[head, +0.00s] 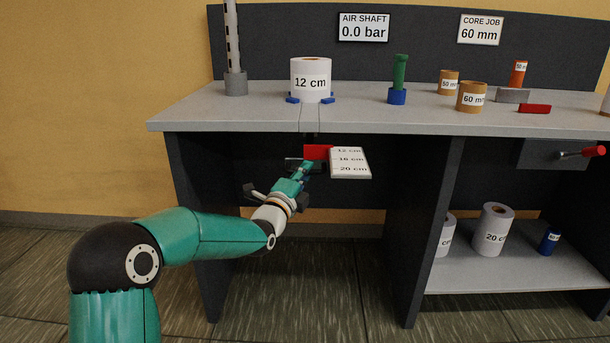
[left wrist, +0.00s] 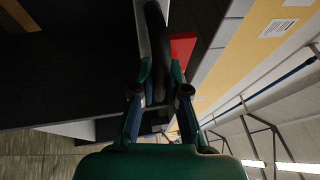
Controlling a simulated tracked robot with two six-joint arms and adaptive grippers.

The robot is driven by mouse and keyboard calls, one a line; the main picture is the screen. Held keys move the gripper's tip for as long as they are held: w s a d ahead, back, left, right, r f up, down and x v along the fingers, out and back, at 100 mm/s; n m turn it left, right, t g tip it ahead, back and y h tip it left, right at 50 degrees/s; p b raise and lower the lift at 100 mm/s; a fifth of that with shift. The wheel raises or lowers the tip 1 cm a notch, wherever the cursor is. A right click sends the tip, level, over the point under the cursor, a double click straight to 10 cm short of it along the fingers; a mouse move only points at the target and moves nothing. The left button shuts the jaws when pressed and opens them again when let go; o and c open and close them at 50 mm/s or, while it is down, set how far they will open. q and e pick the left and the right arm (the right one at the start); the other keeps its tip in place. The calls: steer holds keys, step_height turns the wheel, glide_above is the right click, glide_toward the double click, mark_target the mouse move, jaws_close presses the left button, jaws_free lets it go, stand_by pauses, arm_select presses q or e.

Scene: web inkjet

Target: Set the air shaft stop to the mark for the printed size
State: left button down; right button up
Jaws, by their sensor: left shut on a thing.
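The stop shows as a red block (head: 318,152) under the table's front edge, just left of a white scale plate (head: 350,172) marked 12 cm, 16 cm and 20 cm. The red block stands about level with the 12 cm line. A white printed roll (head: 311,68) labelled 12 cm stands above it on the table between blue pieces. My left gripper (head: 308,167) is at the stop, shut on it; its fingers partly hide the held part. In the left wrist view, the fingers (left wrist: 160,97) close around a dark piece beside the red block (left wrist: 182,48).
The grey tabletop (head: 190,113) holds a striped post (head: 233,50), a green-handled tool (head: 399,75) and brown cores (head: 471,97). Signs read AIR SHAFT 0.0 bar (head: 363,27) and CORE JOB 60 mm (head: 480,30). More rolls (head: 493,230) stand on the lower right shelf (head: 510,272).

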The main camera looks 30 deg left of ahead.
arm_select(q)
steer(key=c, duration=1.2)
jaws_free()
steer(key=shift+w+f, duration=0.15)
steer(key=v, duration=1.2)
